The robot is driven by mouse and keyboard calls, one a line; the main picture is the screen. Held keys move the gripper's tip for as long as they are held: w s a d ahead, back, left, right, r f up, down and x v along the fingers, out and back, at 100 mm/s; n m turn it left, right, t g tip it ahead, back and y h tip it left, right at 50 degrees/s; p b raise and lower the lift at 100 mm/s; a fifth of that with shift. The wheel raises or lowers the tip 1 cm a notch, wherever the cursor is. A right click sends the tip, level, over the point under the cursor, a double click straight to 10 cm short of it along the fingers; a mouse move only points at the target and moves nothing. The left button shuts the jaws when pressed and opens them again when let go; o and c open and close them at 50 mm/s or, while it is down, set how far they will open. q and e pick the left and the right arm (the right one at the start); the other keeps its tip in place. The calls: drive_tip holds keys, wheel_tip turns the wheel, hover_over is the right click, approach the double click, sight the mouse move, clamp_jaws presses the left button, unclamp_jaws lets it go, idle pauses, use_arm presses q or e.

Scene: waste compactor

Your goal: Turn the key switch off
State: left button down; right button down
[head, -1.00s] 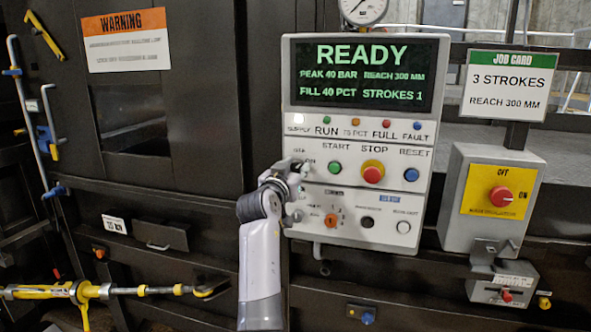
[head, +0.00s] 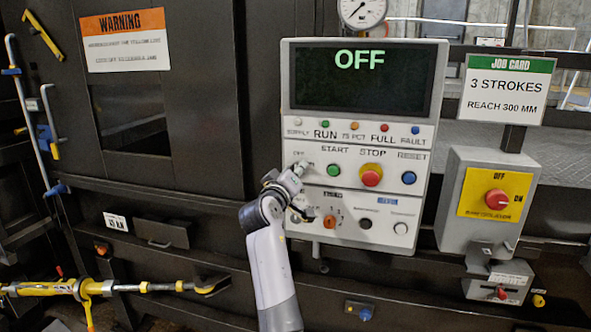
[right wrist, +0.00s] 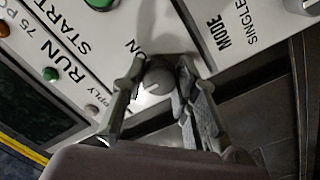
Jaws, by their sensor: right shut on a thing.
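The control panel (head: 300,215) is white, and its dark screen (head: 360,80) reads OFF in green. The key switch (head: 302,165) is at the panel's left, left of the green start button (head: 334,170). My right gripper (head: 297,172) reaches it from below. In the right wrist view the key switch's round grey knob (right wrist: 157,82) sits between the two fingers of my right gripper (right wrist: 155,95), which is shut on it. The fingers hide part of the key switch and its label. My left gripper is not in view.
A red stop button (head: 371,175) and blue reset button (head: 409,177) are to the right on the panel. Below is an orange selector (head: 330,221). A yellow-plated isolator box (head: 490,205) with a red knob is farther right. A yellow bar (head: 110,288) is at lower left.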

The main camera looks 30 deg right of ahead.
drive_tip(key=shift+n, duration=0.3)
drive_tip(key=c, duration=1.2)
unclamp_jaws()
drive_tip(key=shift+c, duration=0.2)
drive_tip(key=shift+a, duration=0.1)
drive_tip(key=v, duration=0.7)
drive_tip(key=shift+s+a, duration=0.15)
